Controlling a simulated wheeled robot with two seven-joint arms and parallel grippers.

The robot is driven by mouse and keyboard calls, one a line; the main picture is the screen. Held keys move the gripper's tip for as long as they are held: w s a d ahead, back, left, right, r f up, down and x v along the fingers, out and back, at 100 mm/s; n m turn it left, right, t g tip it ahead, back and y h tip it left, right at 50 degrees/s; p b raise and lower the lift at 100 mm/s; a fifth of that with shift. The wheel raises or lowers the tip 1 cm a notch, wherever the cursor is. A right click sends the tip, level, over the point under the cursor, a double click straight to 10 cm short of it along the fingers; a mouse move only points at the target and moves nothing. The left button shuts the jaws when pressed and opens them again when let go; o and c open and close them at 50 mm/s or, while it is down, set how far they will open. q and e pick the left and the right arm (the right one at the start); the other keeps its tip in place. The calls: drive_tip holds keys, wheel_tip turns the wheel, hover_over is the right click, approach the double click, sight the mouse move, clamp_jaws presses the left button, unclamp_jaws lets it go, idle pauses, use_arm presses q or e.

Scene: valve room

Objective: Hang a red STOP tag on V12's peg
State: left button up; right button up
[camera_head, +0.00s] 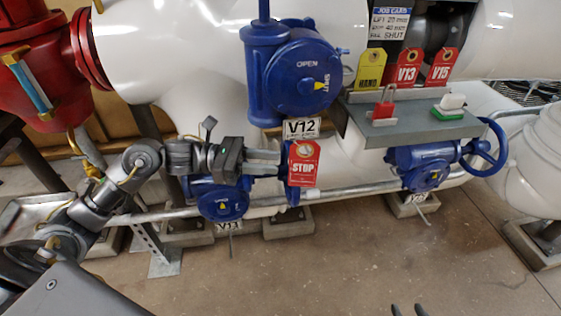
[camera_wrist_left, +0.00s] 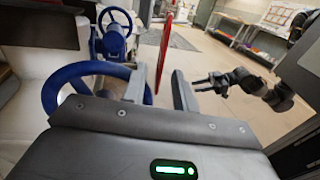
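A red STOP tag (camera_head: 303,165) hangs upright right below the white V12 label (camera_head: 301,127), under the blue V12 valve body (camera_head: 292,75). The peg itself cannot be made out. My left gripper (camera_head: 282,163) is at the tag's left edge. In the left wrist view the tag (camera_wrist_left: 164,50) is edge-on, and my left gripper's fingers (camera_wrist_left: 160,92) stand apart on either side of its line, with gaps visible. My right gripper (camera_head: 408,311) shows only its two separated tips at the bottom edge; it is also in the left wrist view (camera_wrist_left: 206,86), empty.
A grey shelf (camera_head: 440,125) holds a red padlock (camera_head: 383,108) and a white-and-green block (camera_head: 450,106). A blue handwheel (camera_head: 486,147) sticks out at right.

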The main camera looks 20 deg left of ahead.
use_arm(q)
drive_tip(key=v, duration=0.7)
drive_tip(key=shift+d, duration=0.1)
